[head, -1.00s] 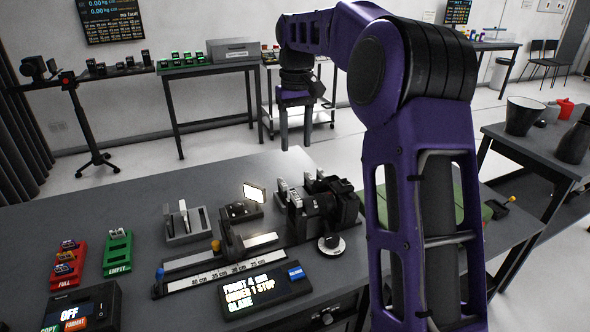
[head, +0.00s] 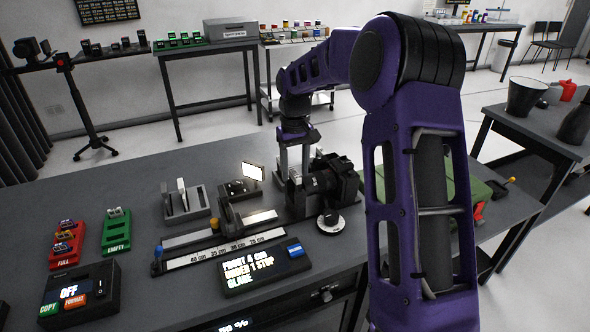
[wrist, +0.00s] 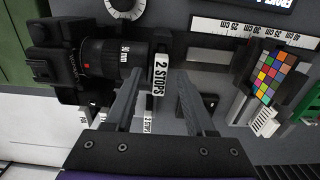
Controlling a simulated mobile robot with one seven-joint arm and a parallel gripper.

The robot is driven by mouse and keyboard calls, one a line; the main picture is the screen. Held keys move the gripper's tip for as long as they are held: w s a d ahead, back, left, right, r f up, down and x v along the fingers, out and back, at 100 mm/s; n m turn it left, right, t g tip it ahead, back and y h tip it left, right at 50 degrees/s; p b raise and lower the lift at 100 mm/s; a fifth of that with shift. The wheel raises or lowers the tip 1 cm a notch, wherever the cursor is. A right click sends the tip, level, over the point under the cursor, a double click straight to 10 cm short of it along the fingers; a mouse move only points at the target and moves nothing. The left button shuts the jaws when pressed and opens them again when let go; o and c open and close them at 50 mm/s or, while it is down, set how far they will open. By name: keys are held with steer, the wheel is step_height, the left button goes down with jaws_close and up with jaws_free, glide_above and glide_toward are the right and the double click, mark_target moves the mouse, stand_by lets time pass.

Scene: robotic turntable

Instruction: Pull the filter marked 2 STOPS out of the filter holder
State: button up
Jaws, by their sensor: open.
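The filter marked 2 STOPS (wrist: 162,80) stands in front of the camera lens (wrist: 104,58) in the wrist view, its white label facing up. My gripper (wrist: 160,74) is open, with one finger on either side of that filter and the jaws not closed on it. I cannot tell whether a finger touches it. Other white filter tabs (wrist: 147,123) show lower down, partly hidden by my left finger. In the head view my gripper (head: 294,165) points down beside the black camera (head: 322,183). The filter holder is mostly hidden there.
A scale rail (head: 226,248) and a lit display (head: 265,268) lie in front of the camera. A colour chart (wrist: 270,77) stands to the right in the wrist view. A grey rack (head: 187,205) stands left of the camera. The table's back left is clear.

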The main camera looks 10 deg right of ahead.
steer(key=shift+c, duration=0.2)
jaws_close()
steer(key=shift+r+p, duration=0.85)
steer(key=shift+r, duration=3)
steer(key=shift+w, duration=0.1)
